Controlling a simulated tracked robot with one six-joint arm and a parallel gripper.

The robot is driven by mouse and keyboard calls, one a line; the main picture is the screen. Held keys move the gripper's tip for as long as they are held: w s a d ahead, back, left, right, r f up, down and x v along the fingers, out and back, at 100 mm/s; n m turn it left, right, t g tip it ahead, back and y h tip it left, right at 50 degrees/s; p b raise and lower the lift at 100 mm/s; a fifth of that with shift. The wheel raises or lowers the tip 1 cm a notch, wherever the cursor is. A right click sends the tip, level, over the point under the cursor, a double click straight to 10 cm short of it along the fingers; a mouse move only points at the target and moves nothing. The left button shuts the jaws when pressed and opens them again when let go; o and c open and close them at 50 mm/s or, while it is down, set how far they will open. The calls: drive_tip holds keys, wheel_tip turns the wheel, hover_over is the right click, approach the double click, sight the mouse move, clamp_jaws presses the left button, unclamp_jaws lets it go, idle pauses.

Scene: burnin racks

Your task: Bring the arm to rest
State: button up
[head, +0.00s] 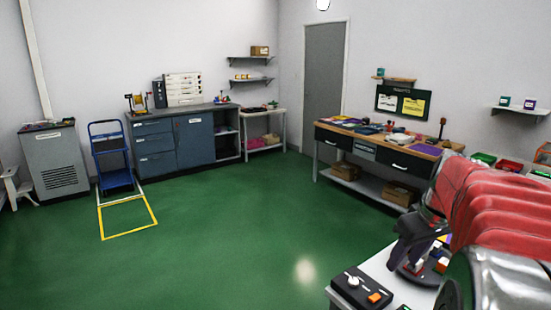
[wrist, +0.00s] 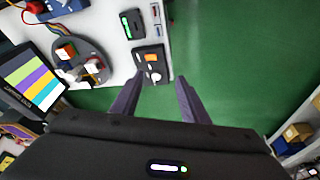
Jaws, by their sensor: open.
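My arm, with red ribbed covers, comes in from the right edge of the head view. My gripper shows in the wrist view (wrist: 158,95) as two dark purple-grey fingers, spread apart with nothing between them. It is open and empty. Beyond the fingertips are the edge of a white bench top (wrist: 115,60) and the green floor (wrist: 230,60). In the head view the wrist part of my arm is low at the right, over the white bench, and the fingertips are hard to make out.
A control box with an orange button (head: 362,290) sits at the bench's near edge. A round grey plate (wrist: 75,52) with small blocks and a screen (wrist: 33,82) lie left of the fingers. A wooden workbench (head: 385,143) stands behind. The middle floor is clear.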

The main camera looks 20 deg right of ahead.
drive_tip(key=s+a+f+t, duration=0.1)
drive_tip(key=s+a+f, duration=0.1)
drive_tip(key=a, duration=1.5)
drive_tip(key=s+a+f+n+t, duration=0.1)
drive_tip(key=s+a, duration=0.3)
drive_tip(key=a, duration=1.2)
drive_tip(key=shift+a+f+y, duration=0.3)
drive_tip(key=shift+a+f, duration=0.05)
drive_tip(key=shift+d, duration=0.1)
